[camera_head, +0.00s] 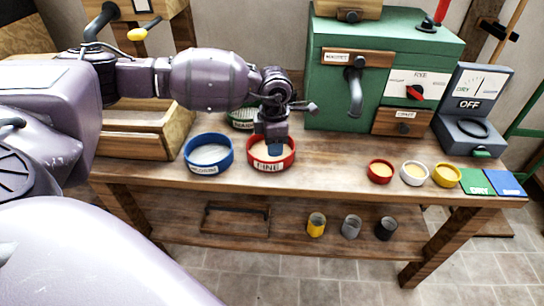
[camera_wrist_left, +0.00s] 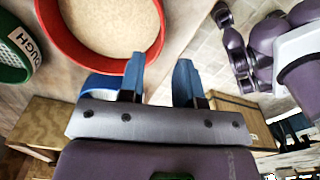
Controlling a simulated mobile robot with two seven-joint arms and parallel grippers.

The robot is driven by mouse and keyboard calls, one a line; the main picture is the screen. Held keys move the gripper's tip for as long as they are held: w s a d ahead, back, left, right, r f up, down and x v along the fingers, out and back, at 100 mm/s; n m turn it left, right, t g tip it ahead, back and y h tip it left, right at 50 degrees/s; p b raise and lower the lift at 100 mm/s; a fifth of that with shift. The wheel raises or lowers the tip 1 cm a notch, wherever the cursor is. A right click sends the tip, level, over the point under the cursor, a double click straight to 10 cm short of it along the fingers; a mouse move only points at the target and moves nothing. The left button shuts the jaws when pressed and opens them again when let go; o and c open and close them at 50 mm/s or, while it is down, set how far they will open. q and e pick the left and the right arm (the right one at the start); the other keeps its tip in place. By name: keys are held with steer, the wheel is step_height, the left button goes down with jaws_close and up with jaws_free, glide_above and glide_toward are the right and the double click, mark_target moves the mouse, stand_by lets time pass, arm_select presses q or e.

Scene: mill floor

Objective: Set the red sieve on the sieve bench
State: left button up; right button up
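The red sieve (camera_head: 288,160), labelled FINE and pale inside, stands upright on a wooden bench (camera_head: 330,172), right of a blue sieve (camera_head: 190,162). My left gripper (camera_head: 275,149) points down at the red sieve, its blue fingertip showing in front of the pale mesh. In the left wrist view the fingers (camera_wrist_left: 158,78) are apart with nothing seen between them. The red sieve (camera_wrist_left: 68,58) is at upper left there, its rim close to one finger; I cannot tell whether they touch. My right gripper is not seen. I cannot tell whether this bench is the sieve bench.
A green sieve (camera_head: 236,124) stands behind, partly hidden by my arm. Small red, white and yellow bowls (camera_head: 414,174) line the right front. Several cups (camera_head: 351,228) are on the lower shelf.

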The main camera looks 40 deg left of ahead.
arm_select(q)
steer(key=shift+r, duration=2.4)
steer(key=s+d+f+n+t+h, duration=0.1)
steer(key=s+d+f+n+h, duration=0.2)
steer(key=d+h, duration=0.4)
steer(key=s+d+f+n+t+h, duration=0.1)
steer(key=s+d+n+h, duration=0.3)
steer(key=d, duration=0.5)
steer(key=s+d+f+n+h, duration=0.1)
steer(key=s+d+n+h, duration=0.1)
steer(key=s+d+h, duration=0.5)
steer(key=s+a+f+n+t+y, duration=0.4)
steer(key=s+a+f+n+y, duration=0.2)
steer(key=n, duration=1.1)
steer(key=s+a+f+n+t+y, duration=0.4)
steer(key=a+f+n+y, duration=0.6)
steer(key=n, duration=0.8)
steer(key=s+f+y, duration=0.1)
steer(key=s+y, duration=0.1)
steer(key=shift+s+a+f+t, duration=0.2)
steer(key=shift+s+f+t, duration=0.15)
steer(key=shift+f+t, duration=0.05)
steer(key=shift+p, duration=0.3)
